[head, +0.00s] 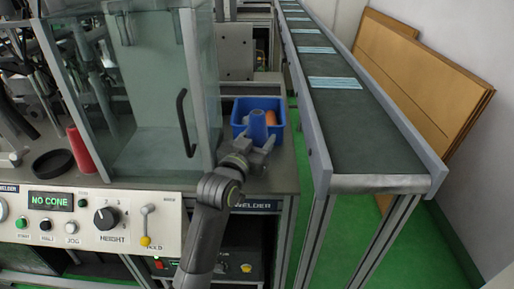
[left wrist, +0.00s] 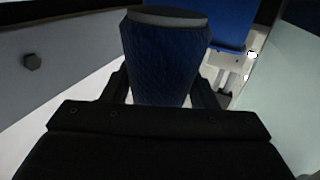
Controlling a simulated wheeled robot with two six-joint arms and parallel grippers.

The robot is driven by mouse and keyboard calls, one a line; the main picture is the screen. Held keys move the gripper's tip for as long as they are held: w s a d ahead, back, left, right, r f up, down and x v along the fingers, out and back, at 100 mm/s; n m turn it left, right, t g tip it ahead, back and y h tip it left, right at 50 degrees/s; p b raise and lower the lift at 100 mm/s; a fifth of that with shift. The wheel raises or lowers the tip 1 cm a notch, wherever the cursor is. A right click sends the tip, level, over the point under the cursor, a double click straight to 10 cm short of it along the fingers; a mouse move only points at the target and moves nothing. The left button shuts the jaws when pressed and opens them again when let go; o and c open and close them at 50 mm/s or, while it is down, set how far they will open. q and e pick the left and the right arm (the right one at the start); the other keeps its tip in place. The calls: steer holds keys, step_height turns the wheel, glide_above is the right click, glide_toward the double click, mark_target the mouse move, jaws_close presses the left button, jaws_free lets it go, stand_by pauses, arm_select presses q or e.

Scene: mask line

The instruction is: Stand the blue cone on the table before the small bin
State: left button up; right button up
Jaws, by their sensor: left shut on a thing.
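The blue cone (head: 258,124) is upright in the head view, overlapping the front of the small blue bin (head: 240,111). My left gripper (head: 259,143) is shut on the cone's lower part. In the left wrist view the same cone (left wrist: 165,60) sits between the two dark fingers, its grey flat end toward the top. A blue surface that looks like the bin (left wrist: 228,20) shows behind it. I cannot tell whether the cone's base touches the table (head: 283,178), as the gripper hides it. My right gripper is in neither view.
An orange thing (head: 271,117) lies in the bin. A glass-walled machine (head: 150,100) with a handle stands close left of the arm. A conveyor (head: 350,120) with masks runs along the right. A red cone (head: 80,150) and black ring (head: 52,163) are at the left.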

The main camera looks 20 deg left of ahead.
arm_select(q)
steer(key=shift+s+f, duration=0.1)
steer(key=shift+f, duration=1.15)
steer(key=shift+f, duration=0.1)
steer(key=o, duration=1.1)
steer(key=shift+f, duration=0.1)
steer(key=shift+r, duration=0.25)
steer(key=shift+s+f, duration=0.15)
steer(key=shift+s, duration=0.15)
steer(key=s, duration=0.3)
steer(key=s+a, duration=0.1)
steer(key=s, duration=0.7)
steer(key=shift+s+a+b, duration=0.15)
steer(key=shift+a+b, duration=0.05)
steer(key=shift+b, duration=0.2)
